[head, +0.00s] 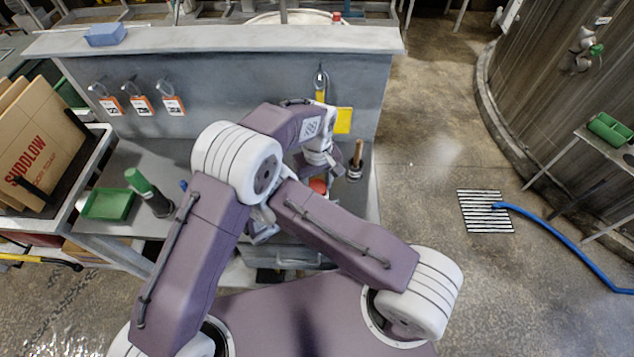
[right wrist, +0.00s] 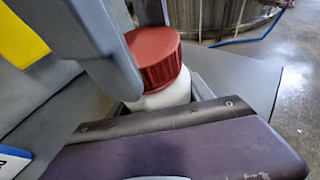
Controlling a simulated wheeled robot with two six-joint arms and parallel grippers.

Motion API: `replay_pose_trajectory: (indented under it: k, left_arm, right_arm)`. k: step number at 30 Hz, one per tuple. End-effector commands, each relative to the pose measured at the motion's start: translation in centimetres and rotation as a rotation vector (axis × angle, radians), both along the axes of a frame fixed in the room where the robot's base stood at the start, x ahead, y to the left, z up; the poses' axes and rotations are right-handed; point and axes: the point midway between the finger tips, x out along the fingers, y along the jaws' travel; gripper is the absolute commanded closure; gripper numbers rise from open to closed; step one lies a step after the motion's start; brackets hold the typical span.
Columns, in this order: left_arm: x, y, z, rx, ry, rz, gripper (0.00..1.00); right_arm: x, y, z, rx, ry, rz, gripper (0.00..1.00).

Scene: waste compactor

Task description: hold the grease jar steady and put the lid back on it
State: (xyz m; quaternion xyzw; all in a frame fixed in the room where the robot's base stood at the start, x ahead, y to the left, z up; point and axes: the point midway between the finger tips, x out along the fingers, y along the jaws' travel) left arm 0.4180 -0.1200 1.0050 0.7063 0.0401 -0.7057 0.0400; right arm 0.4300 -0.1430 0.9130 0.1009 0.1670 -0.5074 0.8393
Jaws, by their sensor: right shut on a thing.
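The red ribbed lid (right wrist: 154,56) sits at the mouth of the white grease jar (right wrist: 165,94) in the right wrist view. Whether it is fully seated I cannot tell. In the head view only a bit of the red lid (head: 318,186) shows on the bench, below the wrist parts of my arm. My right gripper (right wrist: 146,50) is shut on the lid, with a grey finger along its left side. The jar's lower part is hidden behind a purple arm part. My left gripper's fingers are hidden among the crossed arm links, so its hold on the jar cannot be made out.
A brush-like tool with a wooden handle (head: 356,160) stands right of the lid. A yellow sheet (head: 343,121) hangs on the back panel (head: 230,85).

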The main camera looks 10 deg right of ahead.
Motion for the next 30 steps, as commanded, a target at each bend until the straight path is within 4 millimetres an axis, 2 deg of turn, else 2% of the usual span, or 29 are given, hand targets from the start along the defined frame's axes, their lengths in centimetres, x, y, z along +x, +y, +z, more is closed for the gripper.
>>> replay_pose_trajectory:
  k: [1, 2, 3, 6, 8, 15, 18, 22, 23, 24, 25, 26, 30]
  left_arm:
    - [0.0, 0.02, 0.01, 0.001, 0.0, 0.0, 0.89]
    - [0.0, 0.02, 0.01, 0.001, 0.0, 0.0, 0.97]
    - [0.0, 0.02, 0.02, 0.001, 0.0, -0.001, 1.0]
    - [0.0, 0.03, 0.01, 0.001, 0.0, -0.073, 1.0]
    - [0.01, 0.04, 0.01, 0.001, 0.0, -0.194, 1.0]
    - [0.02, 0.06, -0.04, 0.001, 0.001, -0.87, 1.0]
    - [0.03, 0.06, -0.05, 0.001, 0.001, -1.059, 1.0]
    - [0.03, 0.06, -0.05, 0.001, 0.001, -1.046, 1.0]
    - [0.03, 0.07, -0.05, 0.001, 0.001, -1.046, 0.48]
    - [0.03, 0.06, -0.05, 0.001, 0.0, -1.045, 0.37]
    - [0.03, 0.06, -0.05, 0.001, 0.0, -1.045, 0.29]
    - [0.03, 0.06, -0.05, 0.001, 0.0, -1.045, 0.26]
    - [0.04, 0.04, -0.05, 0.001, 0.0, -1.044, 0.26]
  right_arm:
    - [0.0, -0.02, 0.01, 0.0, 0.0, 0.0, 1.0]
    - [0.0, -0.02, 0.01, 0.0, 0.0, 0.0, 1.0]
    - [0.0, -0.02, 0.01, 0.0, 0.0, 0.0, 1.0]
    - [0.0, -0.02, 0.01, 0.0, 0.0, -0.001, 1.0]
    - [0.0, -0.02, 0.01, 0.0, 0.0, -0.001, 1.0]
    - [-0.01, -0.03, 0.01, 0.0, 0.0, -0.001, 1.0]
    - [-0.01, -0.04, 0.01, 0.0, 0.0, -0.001, 1.0]
    - [-0.01, -0.04, 0.01, 0.0, 0.0, -0.001, 1.0]
    - [-0.02, -0.04, 0.01, 0.0, 0.0, -0.001, 1.0]
    - [-0.02, -0.04, 0.01, 0.0, 0.0, -0.001, 1.0]
    - [-0.02, -0.04, 0.01, 0.0, 0.0, -0.001, 1.0]
    - [-0.02, -0.04, 0.01, 0.0, 0.0, -0.001, 1.0]
    - [-0.02, -0.03, 0.0, 0.0, 0.0, -0.001, 1.0]
